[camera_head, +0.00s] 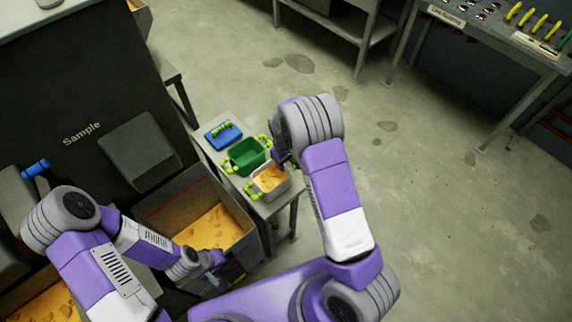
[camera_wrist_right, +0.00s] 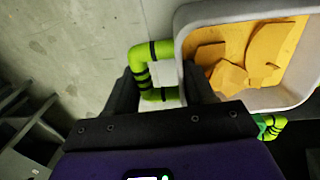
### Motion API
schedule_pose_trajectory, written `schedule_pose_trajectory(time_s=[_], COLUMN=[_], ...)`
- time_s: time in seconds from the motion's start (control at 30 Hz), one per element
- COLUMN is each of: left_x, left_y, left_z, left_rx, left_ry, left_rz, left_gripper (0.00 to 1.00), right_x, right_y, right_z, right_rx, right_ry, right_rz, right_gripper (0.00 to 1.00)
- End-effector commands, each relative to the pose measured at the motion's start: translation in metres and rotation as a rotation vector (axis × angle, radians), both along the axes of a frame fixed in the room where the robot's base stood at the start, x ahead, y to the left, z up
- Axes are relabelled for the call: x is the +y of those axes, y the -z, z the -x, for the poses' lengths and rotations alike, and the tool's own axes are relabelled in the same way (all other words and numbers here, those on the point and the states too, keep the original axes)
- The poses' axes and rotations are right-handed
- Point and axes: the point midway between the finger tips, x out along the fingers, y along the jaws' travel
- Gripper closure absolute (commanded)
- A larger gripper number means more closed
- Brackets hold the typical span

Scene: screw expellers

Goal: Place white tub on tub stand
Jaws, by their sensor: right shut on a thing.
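The white tub (camera_head: 274,194), holding yellow-orange chunks, is at the front end of the grey tub stand (camera_head: 215,128). I cannot tell whether it rests on the stand or hangs just above it. Its left green handle (camera_head: 251,190) is free. My right gripper (camera_head: 279,157) is at the tub's far side. In the right wrist view, its fingers (camera_wrist_right: 162,90) are shut on the other green handle (camera_wrist_right: 142,68), beside the tub's white rim (camera_wrist_right: 184,20). My left gripper (camera_head: 213,264) is low, by the bin; its jaws are too small to read.
A green tub (camera_head: 243,156) and a blue tub (camera_head: 223,135) with green handles sit on the stand behind the white tub. A grey bin (camera_head: 178,201) of yellow chunks stands left of it. A dark machine marked Sample (camera_head: 82,133) is left. Floor to the right is clear.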

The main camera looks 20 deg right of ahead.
Motion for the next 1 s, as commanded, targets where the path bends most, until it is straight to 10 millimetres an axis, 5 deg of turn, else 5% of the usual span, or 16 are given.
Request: schedule_pose_trajectory(time_s=[0.1, 0.43, 0.47, 0.6, 1.0], left_x=[0.000, 0.000, 0.000, 0.000, 0.000], left_y=[0.005, 0.006, 0.005, 0.005, 0.002], left_z=[0.000, 0.000, 0.000, 0.000, 0.000], left_rx=[0.000, 0.000, 0.000, 0.000, 0.000], left_ry=[0.000, 0.000, 0.000, 0.000, 0.000], left_rz=[0.000, 0.000, 0.000, 0.000, 0.000], left_gripper=[1.00, 1.00, 1.00, 1.00, 1.00], right_x=[0.000, 0.000, 0.000, 0.000, 0.000], right_y=[0.019, 0.023, 0.022, 0.022, 0.012], right_z=[0.000, 0.000, 0.000, 0.000, 0.000], right_rx=[0.002, 0.000, 0.000, 0.000, -0.002], right_ry=[-0.001, 0.000, 0.000, 0.000, 0.000], right_rz=[0.001, 0.000, 0.000, 0.001, 0.000], right_gripper=[1.00, 1.00, 0.42, 0.21, 0.21])
